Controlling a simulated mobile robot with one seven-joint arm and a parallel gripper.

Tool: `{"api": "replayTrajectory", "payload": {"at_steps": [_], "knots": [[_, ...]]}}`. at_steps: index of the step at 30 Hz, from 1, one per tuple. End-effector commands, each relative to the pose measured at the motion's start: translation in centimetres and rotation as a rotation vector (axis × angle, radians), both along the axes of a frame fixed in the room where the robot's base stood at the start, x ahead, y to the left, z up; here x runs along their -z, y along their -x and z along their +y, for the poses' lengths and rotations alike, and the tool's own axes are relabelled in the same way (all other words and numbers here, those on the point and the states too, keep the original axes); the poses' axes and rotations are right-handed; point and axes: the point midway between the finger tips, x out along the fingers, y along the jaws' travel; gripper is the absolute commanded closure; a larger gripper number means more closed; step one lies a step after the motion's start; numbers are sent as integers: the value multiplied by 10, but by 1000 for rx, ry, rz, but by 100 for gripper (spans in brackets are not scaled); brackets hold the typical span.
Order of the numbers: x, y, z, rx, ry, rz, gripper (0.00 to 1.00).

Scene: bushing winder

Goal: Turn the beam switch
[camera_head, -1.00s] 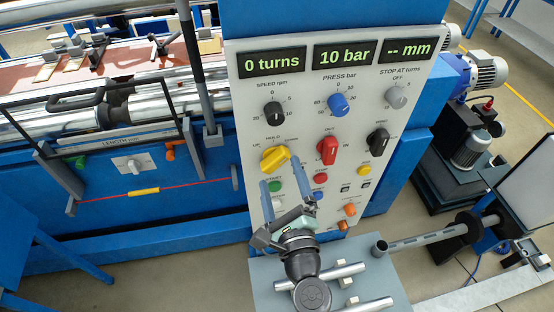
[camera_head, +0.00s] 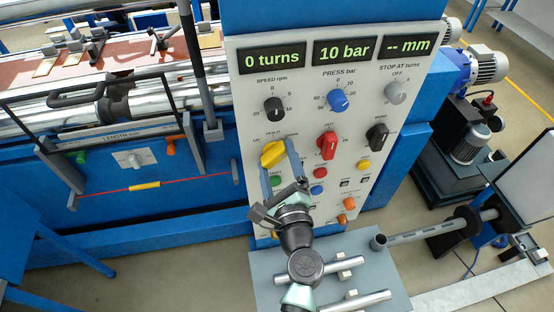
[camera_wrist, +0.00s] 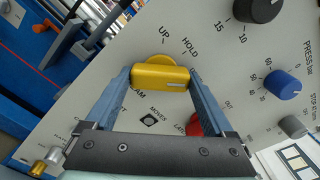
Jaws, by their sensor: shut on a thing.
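The beam switch is a yellow knob (camera_head: 273,153) on the grey control panel, below the black speed knob, with UP and HOLD marks above it. In the wrist view the yellow knob (camera_wrist: 160,77) fills the space between my fingers, its bar lying across from one finger to the other, with a pale line on its right part. My gripper (camera_wrist: 159,80) is shut on the knob, one blue-grey finger at each end of its bar. In the head view my gripper (camera_head: 277,157) reaches up to the knob from below. The DOWN mark is partly hidden by a finger.
A red knob (camera_head: 326,146) sits close to the right of my fingers. A green button (camera_head: 275,181) lies just below the switch. Black knobs (camera_head: 274,109) and a blue knob (camera_head: 338,100) are on the same panel. A grey surface with metal bars (camera_head: 350,275) lies below.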

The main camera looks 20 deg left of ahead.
Motion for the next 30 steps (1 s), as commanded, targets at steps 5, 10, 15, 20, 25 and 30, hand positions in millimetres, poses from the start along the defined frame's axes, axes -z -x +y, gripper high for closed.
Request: {"api": "replayTrajectory", "payload": {"at_steps": [5,10,15,20,25,30], "knots": [[1,0,0,-1,8,-4,68],[2,0,0,-1,46,-32,68],[3,0,0,-1,129,-88,68],[4,0,0,-1,236,-161,68],[4,0,0,0,358,-243,68],[4,0,0,-1,468,-317,68]]}}
